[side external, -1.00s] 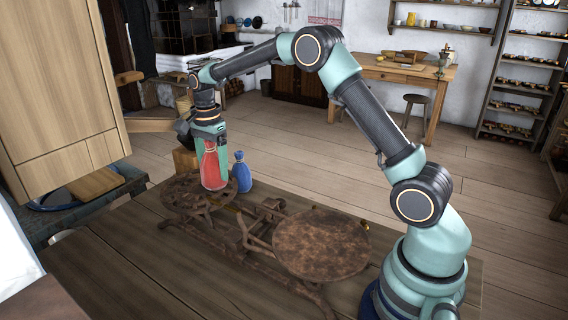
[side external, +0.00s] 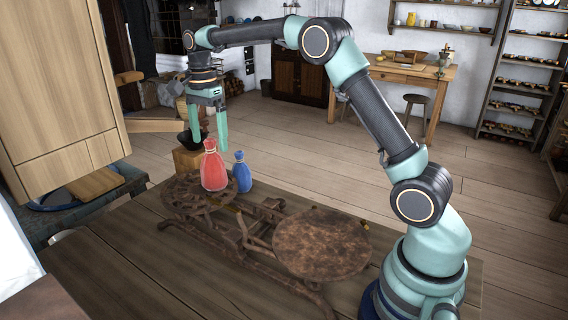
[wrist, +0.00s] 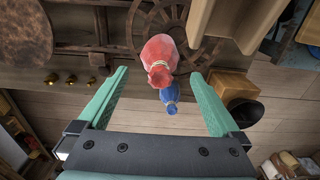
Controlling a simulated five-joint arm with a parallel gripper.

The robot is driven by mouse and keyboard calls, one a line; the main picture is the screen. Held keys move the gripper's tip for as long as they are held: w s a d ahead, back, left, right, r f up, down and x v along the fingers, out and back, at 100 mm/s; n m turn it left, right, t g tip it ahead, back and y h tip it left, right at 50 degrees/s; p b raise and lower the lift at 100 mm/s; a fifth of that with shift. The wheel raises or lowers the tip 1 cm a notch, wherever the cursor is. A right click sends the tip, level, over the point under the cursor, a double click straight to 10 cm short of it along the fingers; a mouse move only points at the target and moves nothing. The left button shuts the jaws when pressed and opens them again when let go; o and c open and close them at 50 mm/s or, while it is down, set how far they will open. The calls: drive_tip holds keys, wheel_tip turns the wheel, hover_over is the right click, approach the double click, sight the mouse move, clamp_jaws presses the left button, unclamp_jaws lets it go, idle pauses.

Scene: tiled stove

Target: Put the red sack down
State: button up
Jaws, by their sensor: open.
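The red sack (side external: 213,170) stands upright on the left pan (side external: 183,196) of a rusty balance scale. It also shows in the wrist view (wrist: 159,55), below and beyond my fingertips. My gripper (side external: 209,146) is open and empty, with its fingers above the red sack and apart from it. In the wrist view my gripper (wrist: 160,75) has its two green fingers spread wide on either side. A blue sack (side external: 242,174) stands just right of the red one; the wrist view shows it too (wrist: 170,98). I cannot tell whether the sacks touch.
The scale's right pan (side external: 322,243) is empty. The scale stands on a wooden table (side external: 130,250). Several small brass weights (wrist: 71,79) lie beside the scale. A wooden cabinet (side external: 60,90) rises at the left. A wooden block with a dark bowl (side external: 190,140) is behind the left pan.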

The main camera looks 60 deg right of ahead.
wheel_tip(320, 180, up, 3)
drive_tip(key=shift+r, duration=0.2)
drive_tip(key=shift+s+a+r, duration=0.1)
drive_tip(key=shift+s+r, duration=0.15)
drive_tip(key=shift+r, duration=0.25)
drive_tip(key=s+a+r+n+t, duration=0.3)
drive_tip(key=s+r+n, duration=0.2)
drive_tip(key=s+n, duration=0.45)
drive_tip(key=s+a+f+n+t, duration=0.1)
drive_tip(key=s+f+n, duration=0.2)
drive_tip(key=s, duration=0.3)
drive_tip(key=s+f+n+t, duration=0.1)
drive_tip(key=s+f+n, duration=0.3)
drive_tip(key=s, duration=0.3)
drive_tip(key=shift+a+n+t, duration=0.3)
drive_tip(key=shift+a+n, duration=0.1)
drive_tip(key=shift+n, duration=0.35)
